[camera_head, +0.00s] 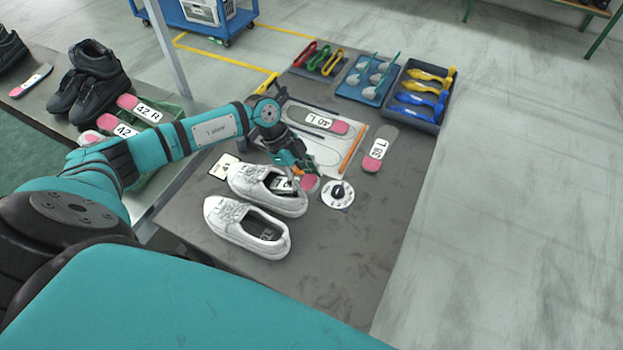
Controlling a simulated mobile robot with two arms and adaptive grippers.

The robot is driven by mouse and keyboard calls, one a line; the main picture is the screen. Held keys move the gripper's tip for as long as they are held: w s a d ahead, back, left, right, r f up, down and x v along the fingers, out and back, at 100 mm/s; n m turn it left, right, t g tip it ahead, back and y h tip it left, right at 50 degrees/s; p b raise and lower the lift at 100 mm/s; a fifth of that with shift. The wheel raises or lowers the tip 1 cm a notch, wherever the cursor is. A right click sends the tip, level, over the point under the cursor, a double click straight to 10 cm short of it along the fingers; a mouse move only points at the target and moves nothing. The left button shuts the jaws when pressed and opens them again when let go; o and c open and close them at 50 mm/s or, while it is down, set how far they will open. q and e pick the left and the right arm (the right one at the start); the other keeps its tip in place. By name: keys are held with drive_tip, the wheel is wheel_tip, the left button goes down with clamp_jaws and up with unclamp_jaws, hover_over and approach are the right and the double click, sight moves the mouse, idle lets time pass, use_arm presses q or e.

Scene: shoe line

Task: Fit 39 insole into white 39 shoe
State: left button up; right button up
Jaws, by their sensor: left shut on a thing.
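Two white shoes lie side by side on the grey table (335,270), a rear one (246,178) and a front one (235,222), openings toward the right. My left gripper (303,168) is over the heel end of the rear shoe, shut on an insole (310,184) with a pink end and a white label. The insole lies at the rear shoe's opening, its pink end by the heel; the gripper partly hides it, and its depth inside is unclear. Another insole (377,150), seemingly marked 39 L, lies flat farther right. My right gripper is not in view.
A 40 L insole (318,120) lies on a paper sheet (350,164) behind the gripper. A round white dial (338,195) sits right of the shoes. Tool trays (436,126) stand at the back. The table's front right is clear.

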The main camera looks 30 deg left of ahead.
sight(288, 184)
use_arm(q)
drive_tip(key=shift+y, duration=0.4)
drive_tip(key=shift+s+a+f+b, duration=0.15)
drive_tip(key=shift+a+f, duration=0.2)
drive_tip(key=shift+a, duration=0.6)
drive_tip(key=shift+w+a+f+b, duration=0.15)
drive_tip(key=shift+a+f, duration=0.25)
drive_tip(key=shift+a, duration=0.5)
drive_tip(key=shift+s+a+f+b, duration=0.15)
drive_tip(key=shift+a+f, duration=0.2)
drive_tip(key=shift+a, duration=0.6)
drive_tip(key=shift+f+y+p, duration=0.3)
drive_tip(key=shift+f+y, duration=0.2)
drive_tip(key=shift+f, duration=0.3)
drive_tip(key=shift+s+f, duration=0.15)
drive_tip(key=o, duration=1)
drive_tip(key=shift+o, duration=0.6)
drive_tip(key=shift+r+p, duration=1.6)
drive_tip(key=shift+p, duration=0.1)
